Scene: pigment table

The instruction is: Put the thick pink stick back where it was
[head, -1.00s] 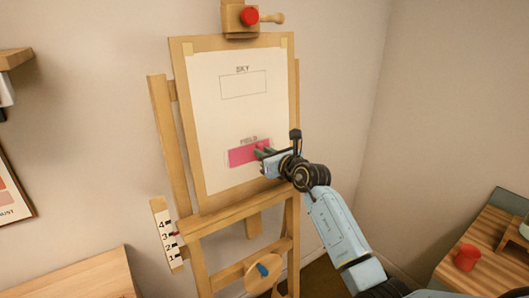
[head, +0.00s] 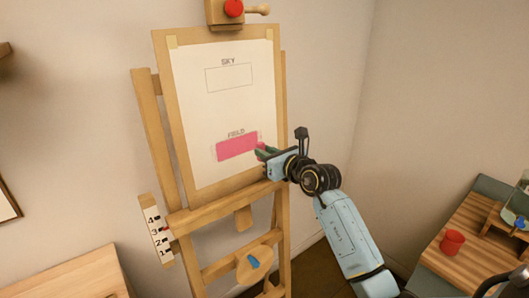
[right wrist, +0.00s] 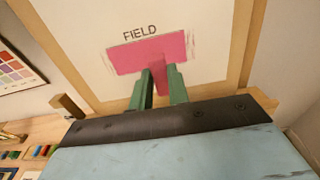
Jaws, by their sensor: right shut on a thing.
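My right gripper (head: 260,151) is shut on the thick pink stick (right wrist: 158,77), which shows between the green fingers in the right wrist view. In the head view only a small pink bit of the stick (head: 262,144) shows at the fingertips. The gripper is in front of the paper on the easel, by the right end of the pink-filled FIELD box (head: 237,146). Whether the stick touches the paper I cannot tell. My left gripper is not in view.
The easel (head: 143,120) holds paper with an empty SKY box (head: 230,78). A numbered strip (head: 156,232) is at its left. A red cup (head: 452,242) stands on a slatted table at right. Several coloured sticks (right wrist: 40,152) lie on a wooden surface in the right wrist view.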

